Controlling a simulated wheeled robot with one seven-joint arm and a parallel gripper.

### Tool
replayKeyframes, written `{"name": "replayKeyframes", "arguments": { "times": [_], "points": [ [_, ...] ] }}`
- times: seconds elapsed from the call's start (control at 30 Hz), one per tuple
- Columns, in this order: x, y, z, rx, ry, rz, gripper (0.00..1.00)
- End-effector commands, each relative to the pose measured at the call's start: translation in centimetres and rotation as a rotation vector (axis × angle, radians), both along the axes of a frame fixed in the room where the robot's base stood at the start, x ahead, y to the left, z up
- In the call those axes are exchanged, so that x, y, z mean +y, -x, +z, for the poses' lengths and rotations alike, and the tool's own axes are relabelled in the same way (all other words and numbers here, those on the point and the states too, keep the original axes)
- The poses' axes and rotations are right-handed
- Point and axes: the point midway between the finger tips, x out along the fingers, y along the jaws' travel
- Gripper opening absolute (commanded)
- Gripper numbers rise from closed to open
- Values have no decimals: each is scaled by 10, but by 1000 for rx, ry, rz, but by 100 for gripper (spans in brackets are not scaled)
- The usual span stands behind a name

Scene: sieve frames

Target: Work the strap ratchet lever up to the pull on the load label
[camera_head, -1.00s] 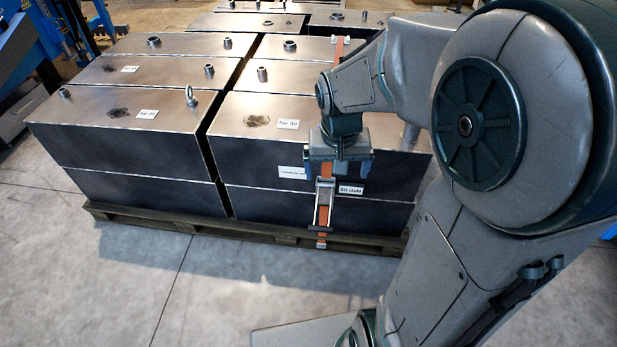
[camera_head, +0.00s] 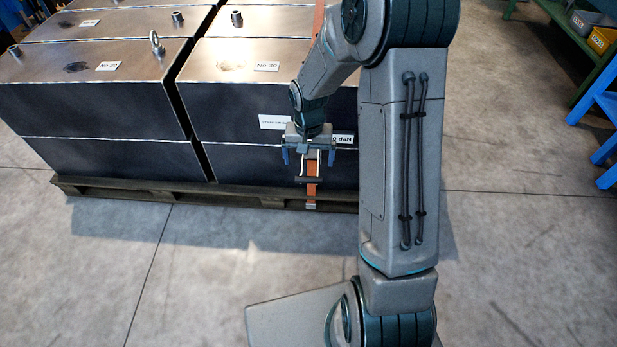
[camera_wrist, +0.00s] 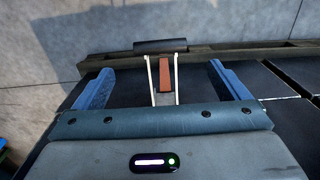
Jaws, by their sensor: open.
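The ratchet lever (camera_head: 308,180) hangs at the front of the crate stack, with a dark crossbar handle at its lower end. In the wrist view, the lever's handle (camera_wrist: 160,46) and two pale side arms show, with orange strap (camera_wrist: 165,73) between them. My gripper (camera_head: 308,160) is open in front of the upper part of the lever. In the wrist view its blue fingers (camera_wrist: 161,70) stand wide on either side of the lever, apart from it, with the handle beyond the tips. The load label (camera_head: 343,139) reads "0 daN" at its visible end; my gripper hides the rest.
Dark metal boxes (camera_head: 90,165) with bare tops are stacked on a wooden pallet (camera_head: 130,192). Another white label (camera_head: 273,122) sits left of my wrist. Concrete floor (camera_head: 90,270) lies clear in front. A rack with bins (camera_head: 603,40) stands at the far right.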

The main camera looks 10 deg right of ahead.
Motion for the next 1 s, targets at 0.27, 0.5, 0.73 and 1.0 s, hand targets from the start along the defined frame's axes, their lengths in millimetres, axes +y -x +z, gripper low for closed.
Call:
{"name": "replayKeyframes", "arguments": {
  "times": [0.27, 0.5, 0.73, 1.0],
  "points": [
    [1, 0, -58, 2, -1, 2, 95],
    [0, 0, -76, 0, 0, 2, 95],
    [0, 0, -76, -1, 0, 1, 95],
    [0, 0, -76, -1, 0, 1, 39]
  ]
}}
